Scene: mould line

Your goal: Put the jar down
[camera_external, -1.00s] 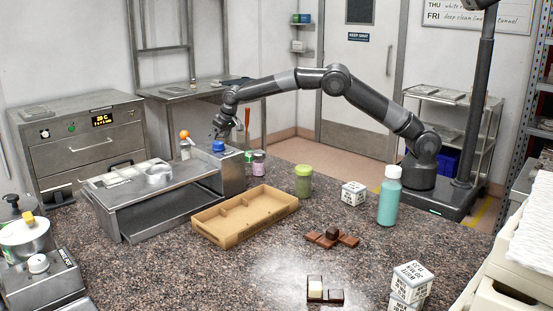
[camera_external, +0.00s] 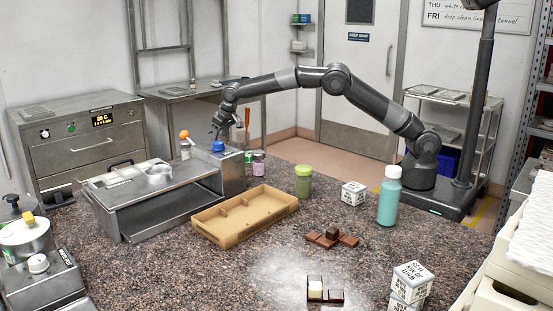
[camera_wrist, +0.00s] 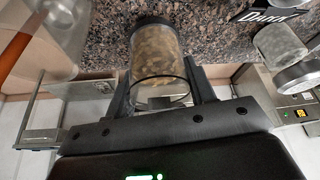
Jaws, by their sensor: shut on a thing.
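In the wrist view, a clear jar with brownish contents (camera_wrist: 158,52) sits between the two fingers of my gripper (camera_wrist: 163,95), which is shut on it. The speckled counter (camera_wrist: 105,30) shows behind the jar; I cannot tell whether the jar touches it. In the external view my gripper (camera_external: 216,133) points down at the far side of the counter, just behind the blue cap (camera_external: 218,147) on the steel machine. The held jar cannot be made out there.
Small jars (camera_external: 259,163) stand right of the steel machine (camera_external: 165,187). A cardboard tray (camera_external: 238,235), a green jar (camera_external: 303,182) and a teal bottle (camera_external: 389,200) stand nearer. Chocolate pieces (camera_external: 322,240) lie in front. Clear counter separates them.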

